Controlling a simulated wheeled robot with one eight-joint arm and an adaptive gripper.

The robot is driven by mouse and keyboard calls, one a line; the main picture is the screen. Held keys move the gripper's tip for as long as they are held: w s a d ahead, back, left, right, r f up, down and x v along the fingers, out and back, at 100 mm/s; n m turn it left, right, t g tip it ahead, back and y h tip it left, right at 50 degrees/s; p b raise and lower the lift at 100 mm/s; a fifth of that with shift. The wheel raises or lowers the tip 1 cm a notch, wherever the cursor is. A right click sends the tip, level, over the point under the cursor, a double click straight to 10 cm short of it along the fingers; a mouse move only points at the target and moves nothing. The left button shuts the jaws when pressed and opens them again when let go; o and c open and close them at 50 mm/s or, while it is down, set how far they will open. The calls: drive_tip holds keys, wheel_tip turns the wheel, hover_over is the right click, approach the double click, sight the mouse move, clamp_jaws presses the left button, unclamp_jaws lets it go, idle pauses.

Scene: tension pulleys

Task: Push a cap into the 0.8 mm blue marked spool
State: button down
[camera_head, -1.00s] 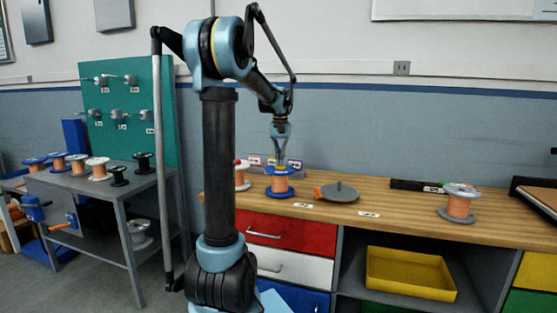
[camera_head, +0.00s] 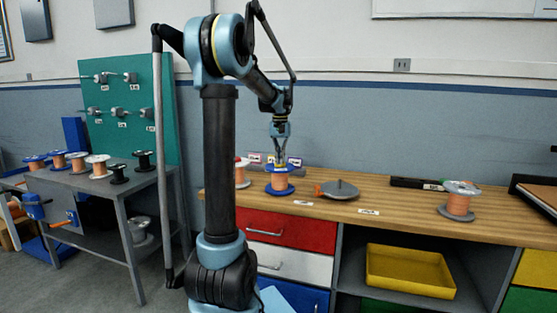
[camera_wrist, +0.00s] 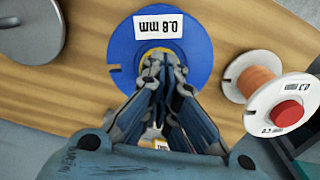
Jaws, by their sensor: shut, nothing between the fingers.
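The blue spool (camera_head: 280,189) marked 0.8 mm stands upright on the wooden bench, wound with orange wire. In the wrist view its blue top flange (camera_wrist: 122,45) carries a white "0.8 mm" label (camera_wrist: 158,24). A yellow rim (camera_wrist: 146,55), seemingly a cap, shows at the spool's centre, mostly hidden by my fingers. My gripper (camera_wrist: 161,62) is shut and empty, pointing down over that centre; it also shows above the spool in the head view (camera_head: 279,161). I cannot tell whether the fingertips touch the yellow part.
A white-flanged spool with a red cap (camera_wrist: 290,112) stands close to the right in the wrist view. A grey disc (camera_head: 341,189) lies right of the blue spool, and another spool (camera_head: 459,202) stands farther right. Several spools stand on the side table (camera_head: 75,185).

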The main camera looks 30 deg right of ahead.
idle(0.6)
drive_tip(key=shift+r, duration=3.5)
drive_tip(key=s+a+f+n, duration=0.1)
drive_tip(key=s+a+f, duration=0.1)
drive_tip(key=a, duration=0.7)
drive_tip(key=s+a+f+n, duration=0.2)
drive_tip(key=s+a, duration=0.1)
drive_tip(key=a, duration=0.5)
drive_tip(key=s+a+f+n, duration=0.1)
drive_tip(key=s+a+f, duration=0.1)
drive_tip(key=a, duration=0.7)
drive_tip(key=s+a+f+n+t, duration=0.2)
drive_tip(key=s+a+f+n, duration=0.2)
drive_tip(key=s+a+f, duration=1.1)
wheel_tip(320, 180, down, 3)
drive_tip(key=shift+s+f+n, duration=0.1)
drive_tip(key=shift+s+n, duration=0.2)
drive_tip(key=shift+s, duration=0.3)
